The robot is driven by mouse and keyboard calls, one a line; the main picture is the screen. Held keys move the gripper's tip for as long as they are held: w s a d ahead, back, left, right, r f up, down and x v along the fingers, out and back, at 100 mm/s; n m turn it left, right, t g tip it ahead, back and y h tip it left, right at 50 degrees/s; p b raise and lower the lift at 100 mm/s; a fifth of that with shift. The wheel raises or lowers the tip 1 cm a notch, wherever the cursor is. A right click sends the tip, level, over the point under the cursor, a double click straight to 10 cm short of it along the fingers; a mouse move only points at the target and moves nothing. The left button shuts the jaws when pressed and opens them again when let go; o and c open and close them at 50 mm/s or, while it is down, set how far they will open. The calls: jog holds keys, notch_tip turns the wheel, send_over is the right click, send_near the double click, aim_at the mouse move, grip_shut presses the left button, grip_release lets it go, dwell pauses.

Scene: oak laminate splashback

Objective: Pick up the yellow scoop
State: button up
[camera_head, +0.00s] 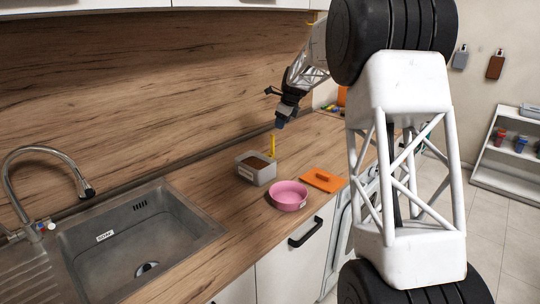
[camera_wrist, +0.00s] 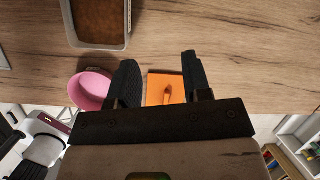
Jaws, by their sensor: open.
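The yellow scoop (camera_head: 272,146) shows in the head view as a thin upright yellow piece at the back right of a grey container (camera_head: 245,171). I cannot tell whether its lower end is inside or behind the container. My gripper (camera_head: 281,122) is above and slightly right of the scoop, apart from it, pointing down. In the wrist view my gripper (camera_wrist: 158,62) has its two fingers spread with nothing between them. The grey container with brown contents is at the top left there (camera_wrist: 128,40); no scoop is visible in that view.
A pink bowl (camera_head: 288,196) stands in front of the container, with an orange board or lid (camera_head: 323,181) to its right. The sink (camera_head: 135,240) is at the left. The wooden splashback (camera_head: 130,90) rises behind the counter. Bare counter lies between sink and container.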

aim_at(271, 142)
jog(key=w+f+m, duration=0.1)
jog(key=w+f, duration=0.1)
jog(key=w, duration=0.1)
jog(key=w+a+f+m, duration=0.1)
jog(key=w+f, duration=0.1)
jog(key=w, duration=0.1)
jog(key=w+a+f+m, duration=0.1)
jog(key=w+f, duration=0.1)
jog(key=w, duration=0.1)
jog(key=shift+a+f+m, duration=0.1)
jog(key=shift+f+m, duration=0.2)
jog(key=shift+f, duration=0.05)
jog(key=shift+x, duration=1.25)
jog(key=shift+f, duration=0.1)
jog(key=shift+x, duration=2.5)
jog(key=shift+c, duration=0.3)
grip_shut()
